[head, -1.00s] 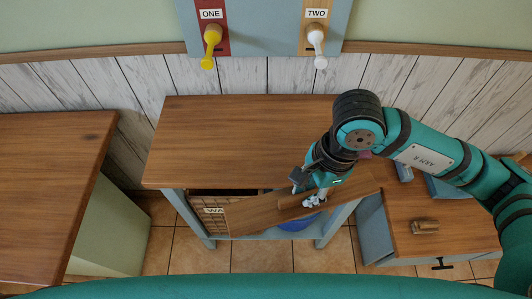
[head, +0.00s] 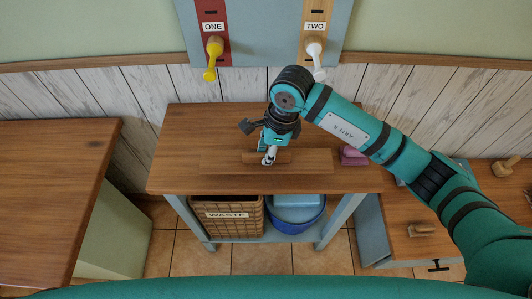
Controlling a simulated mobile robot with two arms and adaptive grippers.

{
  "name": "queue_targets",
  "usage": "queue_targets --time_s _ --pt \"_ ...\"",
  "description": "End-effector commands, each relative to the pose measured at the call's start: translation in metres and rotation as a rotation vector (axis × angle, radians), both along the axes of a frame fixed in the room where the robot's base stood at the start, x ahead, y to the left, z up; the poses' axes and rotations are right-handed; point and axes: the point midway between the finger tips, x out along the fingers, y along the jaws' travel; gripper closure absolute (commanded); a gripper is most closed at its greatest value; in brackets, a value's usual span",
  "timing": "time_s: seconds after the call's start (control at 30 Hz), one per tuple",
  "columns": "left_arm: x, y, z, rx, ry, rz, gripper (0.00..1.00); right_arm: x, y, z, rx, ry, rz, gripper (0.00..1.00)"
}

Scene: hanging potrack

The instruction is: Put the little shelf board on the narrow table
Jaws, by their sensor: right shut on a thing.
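The little shelf board (head: 225,163) is a flat brown wooden board with a raised strip. It is over the front middle of the narrow table (head: 200,125), lying level and nearly parallel to the front edge. Its colour is close to the tabletop's, and I cannot tell whether it touches the top. My right gripper (head: 268,158) points down and is shut on the raised strip of the board. The gripper and wrist hide part of the board. My left gripper is not in view.
A pink object (head: 353,156) is at the table's right end, beside my right arm. A waste basket (head: 226,214) and a blue tub (head: 295,216) stand under the table. A cabinet (head: 410,240) stands right, another wooden-topped table (head: 50,200) left.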

Motion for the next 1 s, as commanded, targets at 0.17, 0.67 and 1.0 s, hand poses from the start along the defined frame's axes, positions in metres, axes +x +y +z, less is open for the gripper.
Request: queue_targets --time_s 0.17,0.67,1.0 --pt "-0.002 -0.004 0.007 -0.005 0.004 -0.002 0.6 0.009 0.004 -0.006 -0.001 0.005 0.0 1.0" --pt "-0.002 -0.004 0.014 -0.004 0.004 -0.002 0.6 0.009 0.004 -0.037 0.001 0.0 0.002 1.0" --pt "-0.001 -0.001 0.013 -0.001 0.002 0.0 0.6 0.009 0.004 -0.039 -0.001 0.001 0.001 0.63"
